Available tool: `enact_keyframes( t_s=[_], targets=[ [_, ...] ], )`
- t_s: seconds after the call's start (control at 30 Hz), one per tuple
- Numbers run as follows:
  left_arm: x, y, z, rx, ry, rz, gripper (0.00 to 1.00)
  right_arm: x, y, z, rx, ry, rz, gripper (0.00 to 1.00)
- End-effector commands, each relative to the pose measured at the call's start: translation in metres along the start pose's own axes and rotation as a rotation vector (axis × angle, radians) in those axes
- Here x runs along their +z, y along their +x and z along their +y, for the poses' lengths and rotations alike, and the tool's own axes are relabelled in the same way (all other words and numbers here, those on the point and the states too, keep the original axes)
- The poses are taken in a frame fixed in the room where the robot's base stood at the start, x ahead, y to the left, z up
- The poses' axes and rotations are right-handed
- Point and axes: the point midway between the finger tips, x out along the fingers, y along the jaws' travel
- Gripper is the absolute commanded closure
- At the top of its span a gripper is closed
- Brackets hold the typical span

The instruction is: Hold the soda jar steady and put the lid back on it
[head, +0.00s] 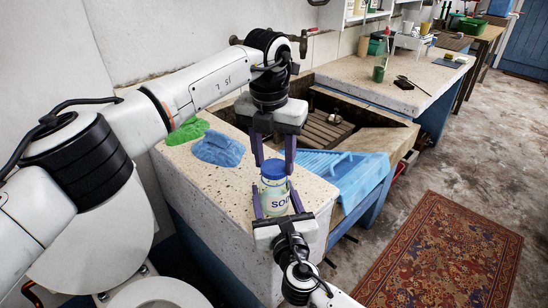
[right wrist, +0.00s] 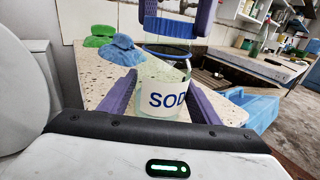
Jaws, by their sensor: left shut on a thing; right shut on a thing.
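The soda jar (head: 275,198) is pale with a white label reading "SOD", and stands upright near the front corner of the speckled worktop. It also shows in the right wrist view (right wrist: 163,98). My right gripper (head: 276,196) is shut on the jar's body from the front, one finger on each side. The blue lid (head: 273,169) is over the jar's mouth, roughly centred; it also shows in the right wrist view (right wrist: 167,49). My left gripper (head: 273,164) points down from above and is shut on the lid.
A blue cloth (head: 218,149) and a green cloth (head: 187,130) lie on the worktop (head: 200,170) left of the jar. A blue ribbed tray (head: 350,175) stands at the right, by the sunken trough (head: 325,130). A patterned rug (head: 445,250) covers the floor.

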Motion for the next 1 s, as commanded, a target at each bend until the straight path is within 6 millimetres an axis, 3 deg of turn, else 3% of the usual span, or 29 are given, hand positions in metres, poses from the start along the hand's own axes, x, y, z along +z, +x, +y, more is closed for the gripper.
enact_keyframes(
  t_s=[0.53, 0.57, 0.67, 0.77, 1.0],
  targets=[
    [-0.0015, 0.0113, 0.0001, 0.000, -0.001, 0.000, 0.75, -0.0007, 0.0000, -0.0004, -0.001, -0.001, 0.001, 0.83],
    [-0.0013, 0.0109, 0.0001, 0.000, -0.001, 0.000, 0.75, -0.0007, 0.0000, -0.0004, -0.001, -0.001, 0.001, 1.00],
    [-0.0012, 0.0108, 0.0005, -0.004, 0.031, 0.000, 0.75, -0.0008, -0.0001, -0.0004, -0.001, -0.001, 0.001, 1.00],
    [-0.0010, 0.0107, 0.0012, -0.018, 0.150, 0.001, 0.75, -0.0008, -0.0001, -0.0004, -0.001, -0.001, 0.001, 1.00],
    [-0.0007, 0.0111, 0.0019, -0.075, 0.613, 0.002, 0.75, -0.0008, -0.0001, -0.0004, -0.001, -0.001, 0.001, 1.00]
  ],
)
